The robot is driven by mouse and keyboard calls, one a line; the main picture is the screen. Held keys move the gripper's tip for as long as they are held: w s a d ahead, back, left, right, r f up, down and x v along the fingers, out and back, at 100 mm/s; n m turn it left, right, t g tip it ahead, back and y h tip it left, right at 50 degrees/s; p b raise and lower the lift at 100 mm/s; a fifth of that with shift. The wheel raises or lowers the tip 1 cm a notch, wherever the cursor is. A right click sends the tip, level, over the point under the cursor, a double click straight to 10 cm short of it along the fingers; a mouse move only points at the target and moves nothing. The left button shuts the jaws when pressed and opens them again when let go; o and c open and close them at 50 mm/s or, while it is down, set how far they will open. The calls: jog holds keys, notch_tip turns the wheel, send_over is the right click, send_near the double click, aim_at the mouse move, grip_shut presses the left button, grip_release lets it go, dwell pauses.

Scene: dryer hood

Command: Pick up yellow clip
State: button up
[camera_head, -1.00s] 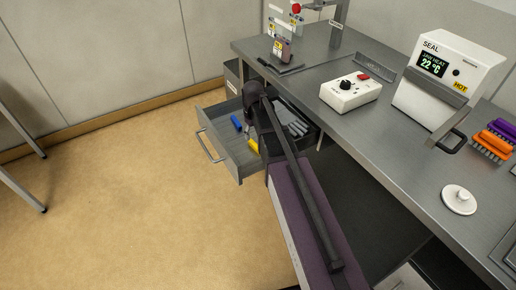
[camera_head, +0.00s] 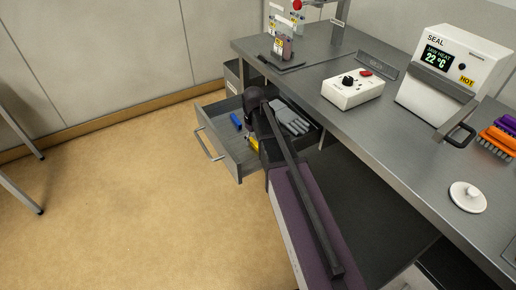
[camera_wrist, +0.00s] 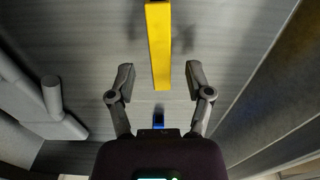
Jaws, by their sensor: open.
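The yellow clip (camera_wrist: 159,45) lies on the drawer floor. In the wrist view it is a long yellow bar running from the top edge down to between my fingertips. My gripper (camera_wrist: 160,82) is open, with one finger on each side of the clip's near end and a gap on both sides. I cannot tell its height above the clip. In the head view the clip (camera_head: 252,143) shows only partly beside my arm, inside the open drawer (camera_head: 232,162); my arm hides the rest and my gripper.
A blue item (camera_head: 236,121) lies in the drawer, and it also shows in the wrist view (camera_wrist: 158,119). A grey glove (camera_head: 292,119) lies at the drawer's right side. The drawer walls stand close around. The bench (camera_head: 385,125) overhangs on the right.

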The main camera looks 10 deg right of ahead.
jog(key=shift+f+b, duration=0.45)
jog(key=shift+f, duration=0.25)
grip_shut()
